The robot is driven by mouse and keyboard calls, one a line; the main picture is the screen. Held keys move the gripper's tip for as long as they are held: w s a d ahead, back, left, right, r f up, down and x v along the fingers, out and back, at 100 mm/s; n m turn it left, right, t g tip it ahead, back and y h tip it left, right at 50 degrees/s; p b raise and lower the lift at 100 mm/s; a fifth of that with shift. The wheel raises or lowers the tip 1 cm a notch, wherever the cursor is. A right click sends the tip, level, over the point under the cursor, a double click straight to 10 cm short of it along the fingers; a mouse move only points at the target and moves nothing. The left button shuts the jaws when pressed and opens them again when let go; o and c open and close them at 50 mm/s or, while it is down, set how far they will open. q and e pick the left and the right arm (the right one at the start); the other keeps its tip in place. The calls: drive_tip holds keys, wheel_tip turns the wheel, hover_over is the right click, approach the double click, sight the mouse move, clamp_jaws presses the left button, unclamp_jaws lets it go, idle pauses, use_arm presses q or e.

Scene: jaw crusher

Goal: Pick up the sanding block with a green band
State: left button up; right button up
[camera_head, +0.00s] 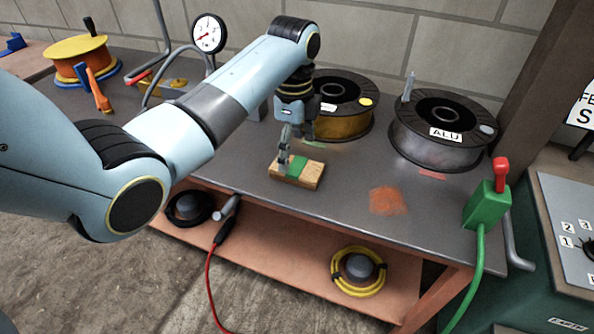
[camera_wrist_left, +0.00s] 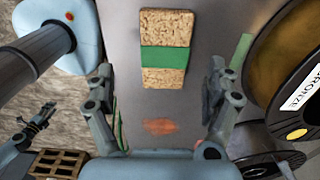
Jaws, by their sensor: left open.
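The sanding block (camera_head: 311,177) is tan and speckled with a green band around its middle. It lies flat on the dark workbench (camera_head: 345,196) near the front edge. In the left wrist view the block (camera_wrist_left: 167,27) sits at the top centre. My left gripper (camera_head: 292,148) points down just above and behind the block. In the left wrist view its two fingers (camera_wrist_left: 158,82) are spread wide, with nothing between them, and the block lies beyond the tips. A small dark shape at the lower left of the wrist view seems to be my right gripper (camera_wrist_left: 38,118); its jaws are unclear.
A bronze-labelled spool (camera_head: 343,122) stands close behind my left gripper. An ALU spool (camera_head: 438,150) stands to its right. A green box with a red lever (camera_head: 487,203) is at the bench's right corner. The bench right of the block is clear, apart from an orange patch (camera_head: 388,200).

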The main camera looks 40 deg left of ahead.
sight(297, 166)
use_arm(q)
drive_tip(key=f, duration=0.5)
drive_tip(key=shift+w+d+f+b, duration=0.1)
drive_tip(key=shift+w+f+b, duration=0.2)
drive_tip(key=shift+w+b, duration=0.05)
drive_tip(key=c, duration=1.2)
drive_tip(key=shift+r, duration=0.1)
drive_tip(key=r, duration=0.4)
drive_tip(key=shift+d+r+p, duration=0.25)
drive_tip(key=shift+p, duration=0.1)
drive_tip(key=d+r, duration=0.2)
drive_tip(key=d, duration=0.1)
drive_tip(key=s+d+r, duration=0.1)
drive_tip(key=d+r, duration=0.1)
drive_tip(key=d, duration=0.2)
drive_tip(key=d+r, duration=0.2)
drive_tip(key=d, duration=0.2)
drive_tip(key=shift+s+r, duration=0.2)
drive_tip(key=shift+r, duration=0.05)
